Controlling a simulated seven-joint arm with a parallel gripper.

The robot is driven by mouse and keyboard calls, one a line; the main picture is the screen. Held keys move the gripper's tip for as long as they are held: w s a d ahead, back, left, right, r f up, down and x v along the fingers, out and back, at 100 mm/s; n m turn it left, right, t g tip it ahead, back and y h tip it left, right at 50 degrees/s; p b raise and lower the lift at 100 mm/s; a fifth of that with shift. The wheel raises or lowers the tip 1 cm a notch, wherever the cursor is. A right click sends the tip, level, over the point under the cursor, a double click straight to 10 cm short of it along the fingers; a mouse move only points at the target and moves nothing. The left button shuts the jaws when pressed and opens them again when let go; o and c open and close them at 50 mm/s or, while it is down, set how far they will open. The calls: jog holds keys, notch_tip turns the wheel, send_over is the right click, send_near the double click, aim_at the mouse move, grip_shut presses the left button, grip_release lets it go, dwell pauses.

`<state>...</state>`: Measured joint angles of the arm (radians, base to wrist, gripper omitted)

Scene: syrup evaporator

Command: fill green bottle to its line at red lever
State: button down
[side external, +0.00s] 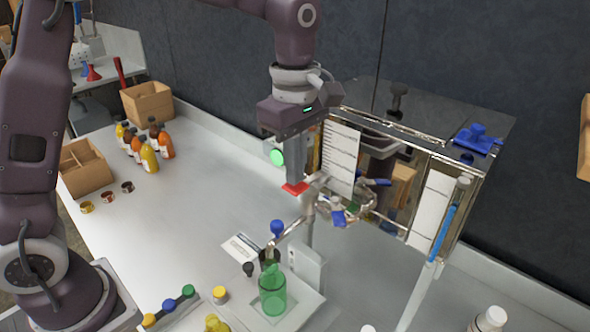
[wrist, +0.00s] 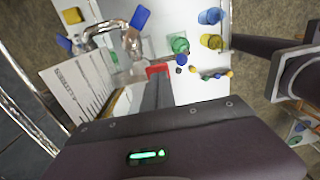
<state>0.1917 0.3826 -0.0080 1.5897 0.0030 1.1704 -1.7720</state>
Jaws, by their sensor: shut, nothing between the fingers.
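The green bottle (side external: 272,296) is see-through and stands upright on a pale platform (side external: 300,312) below a curved metal spout (side external: 288,231). It also shows in the wrist view (wrist: 178,44). Its line and any liquid level are too small to make out. The red lever (side external: 294,189) is a flat tab at the evaporator's front, also seen in the wrist view (wrist: 156,70). My gripper (side external: 294,182) is shut and empty, pointing down with its fingertips right at the red lever. I cannot tell whether they touch it.
The shiny evaporator (side external: 450,160) stands behind, with a blue lever (side external: 338,218) low on its front. Filled bottles (side external: 150,158) and wooden crates (side external: 86,170) are at the far left. A row of coloured caps (side external: 169,305) lies in front. The middle-left counter is clear.

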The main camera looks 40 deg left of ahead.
aim_at(291, 189)
jog(key=shift+f, duration=0.45)
jog(key=t, duration=0.1)
jog(key=s+f+t, duration=0.1)
jog(key=shift+f+t, duration=0.25)
jog(key=shift+t, duration=0.05)
jog(key=shift+f, duration=0.5)
dwell(6.5)
